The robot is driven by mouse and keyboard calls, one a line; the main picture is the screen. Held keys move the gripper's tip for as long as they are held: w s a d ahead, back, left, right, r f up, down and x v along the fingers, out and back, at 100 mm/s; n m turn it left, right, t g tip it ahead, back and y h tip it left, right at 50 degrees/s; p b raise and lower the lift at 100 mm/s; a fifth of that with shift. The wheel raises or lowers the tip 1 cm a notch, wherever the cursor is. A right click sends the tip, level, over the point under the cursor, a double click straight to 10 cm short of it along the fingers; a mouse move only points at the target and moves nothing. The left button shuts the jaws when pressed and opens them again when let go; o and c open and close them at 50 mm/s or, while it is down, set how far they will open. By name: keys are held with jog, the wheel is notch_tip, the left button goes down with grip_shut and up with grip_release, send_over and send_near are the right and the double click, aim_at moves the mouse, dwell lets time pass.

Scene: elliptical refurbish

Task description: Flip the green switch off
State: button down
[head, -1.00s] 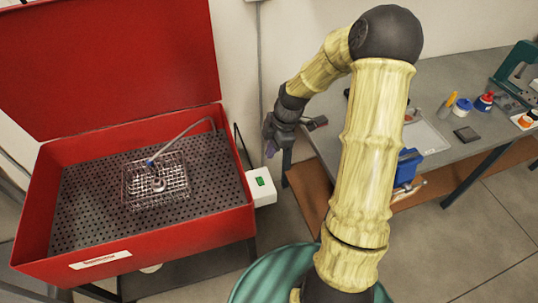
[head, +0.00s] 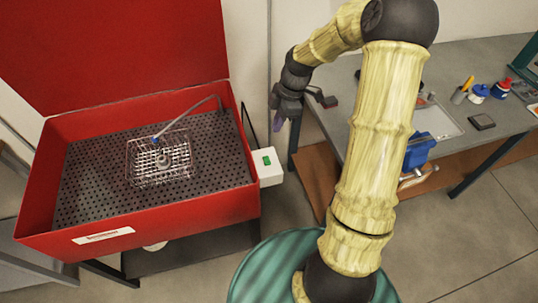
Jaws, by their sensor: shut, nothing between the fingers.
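The green switch (head: 266,160) is a small green rocker on a white box (head: 271,171) fixed to the right side of the red parts washer (head: 130,222). Which way the rocker is set is too small to tell. My gripper (head: 274,122) hangs at the end of my arm, above and slightly right of the switch in the picture, apart from it. It is shut and empty. The fingertips are small and partly dark against the background.
The washer's red lid (head: 110,45) stands open, with a wire basket (head: 185,165) and hose inside. A grey workbench (head: 455,80) with a blue vise (head: 420,150) stands right, behind my arm. A green drum-like top (head: 265,270) is at the bottom. Floor shows between.

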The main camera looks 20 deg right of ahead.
jog(key=p, duration=0.3)
send_near(266, 162)
jog(key=x, duration=0.5)
jog(key=shift+a+f, duration=0.15)
jog(key=shift+f+p, duration=0.3)
jog(key=shift+f, duration=0.25)
jog(key=shift+s+a+f, duration=0.1)
jog(key=shift+f, duration=0.1)
